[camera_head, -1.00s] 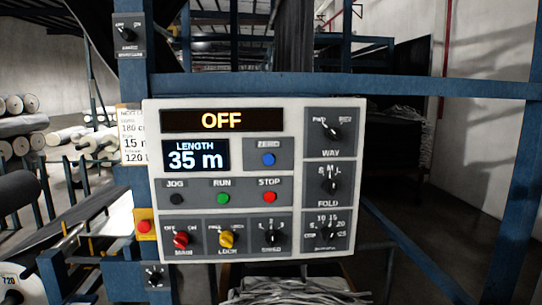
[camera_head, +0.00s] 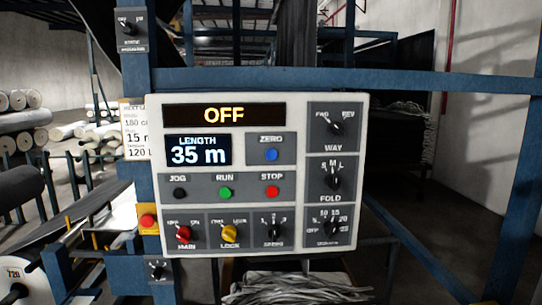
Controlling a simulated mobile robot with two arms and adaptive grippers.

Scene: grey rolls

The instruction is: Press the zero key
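The zero key is a round blue button (camera_head: 271,155) under the label ZERO, right of the length display on the control panel (camera_head: 300,106). The length display (camera_head: 198,151) reads 35 m. The upper display (camera_head: 224,115) reads OFF in yellow. Neither of my grippers shows in the head view, and nothing touches or covers the zero key.
Below are the black JOG (camera_head: 179,193), green RUN (camera_head: 225,193) and red STOP (camera_head: 272,191) buttons. The red MAIN knob (camera_head: 184,234) and yellow LOCK knob (camera_head: 230,233) sit lower. A blue frame beam (camera_head: 430,79) crosses behind the panel. Fabric rolls (camera_head: 70,131) lie at left.

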